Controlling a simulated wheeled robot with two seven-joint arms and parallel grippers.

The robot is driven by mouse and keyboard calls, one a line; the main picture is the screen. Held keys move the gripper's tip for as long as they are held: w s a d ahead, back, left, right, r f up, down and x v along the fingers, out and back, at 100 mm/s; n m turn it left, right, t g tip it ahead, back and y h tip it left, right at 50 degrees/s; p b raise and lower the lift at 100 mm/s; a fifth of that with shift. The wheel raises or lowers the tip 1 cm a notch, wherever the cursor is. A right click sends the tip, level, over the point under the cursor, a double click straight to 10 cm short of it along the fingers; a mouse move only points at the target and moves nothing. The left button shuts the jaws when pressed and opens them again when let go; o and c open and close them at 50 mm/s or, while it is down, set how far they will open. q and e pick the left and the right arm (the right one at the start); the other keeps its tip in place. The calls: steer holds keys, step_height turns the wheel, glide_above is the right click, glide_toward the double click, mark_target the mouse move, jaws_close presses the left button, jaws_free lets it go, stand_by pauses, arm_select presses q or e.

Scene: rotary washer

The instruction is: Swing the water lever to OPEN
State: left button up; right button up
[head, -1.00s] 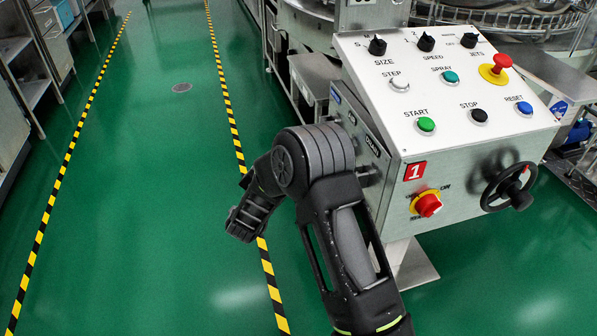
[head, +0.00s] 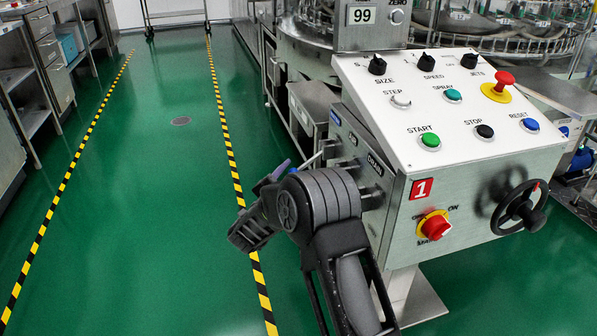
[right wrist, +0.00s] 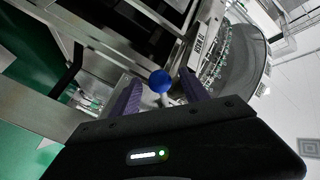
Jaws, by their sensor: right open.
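The water lever shows in the right wrist view as a blue ball knob (right wrist: 160,81) on a short pale stem. In the head view its thin metal rod (head: 313,158) sticks out from the left side of the control box (head: 470,190), its knob mostly hidden by my gripper. My right gripper (head: 287,171) is open beside the lever, with its purple fingers on either side of the ball in the right wrist view. A gap shows between each finger and the ball. My left gripper is not in view.
The box's sloped top holds knobs, coloured buttons and a red emergency stop (head: 504,80). Its front has a red rotary switch (head: 435,226) and a black handwheel (head: 519,208). Green floor (head: 150,230) is clear to the left. Washer machinery stands behind.

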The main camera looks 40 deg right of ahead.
mark_target(299, 169)
steer(key=b+x, duration=0.1)
steer(key=x, duration=0.3)
steer(key=shift+d, duration=0.1)
steer(key=shift+c, duration=0.4)
jaws_close()
steer(key=shift+f, duration=0.1)
stand_by(0.8)
